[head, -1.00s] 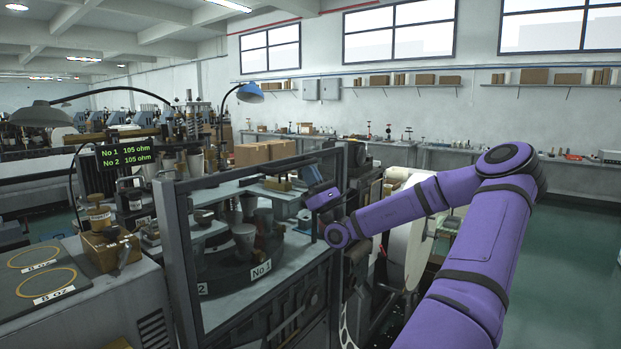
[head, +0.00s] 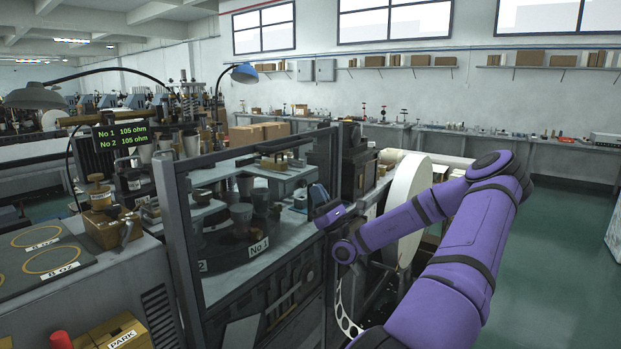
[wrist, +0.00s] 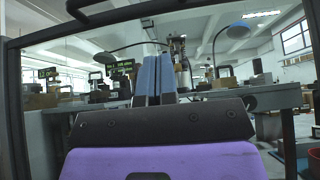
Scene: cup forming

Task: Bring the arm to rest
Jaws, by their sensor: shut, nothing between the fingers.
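My purple arm reaches in from the lower right in the head view. My gripper (head: 318,194) is at the right side of the cup machine's framed opening, its blue fingers small and partly hidden by the frame post. In the wrist view the blue fingers of my gripper (wrist: 154,78) stand side by side, pressed together, with nothing between them. The machine's dark frame (wrist: 14,110) surrounds them in that view.
A white paper roll (head: 408,205) stands beside my forearm. A box marked PARK (head: 118,335) is at the lower left. Green floor (head: 560,240) is free on the right.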

